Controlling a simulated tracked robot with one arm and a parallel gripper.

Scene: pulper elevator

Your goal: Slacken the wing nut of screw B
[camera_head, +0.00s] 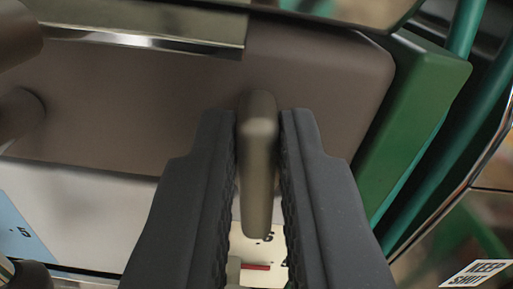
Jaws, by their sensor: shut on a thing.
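My gripper (259,140) reaches up from the bottom of the camera view, with its two dark ribbed fingers on either side of a brownish-grey wing nut (260,170). The wing nut is seen nearly edge-on, as a narrow upright bar, and the fingers are shut on it. Its lower end hides part of a white plate behind. The screw under the wing nut is hidden, and no letter B can be read.
A brown panel (150,110) lies behind the fingers. A green block (415,110) and teal tubes (425,170) stand at the right. A "KEEP SHUT" label (480,270) is at bottom right. A brown rounded part (20,115) juts in at the left edge.

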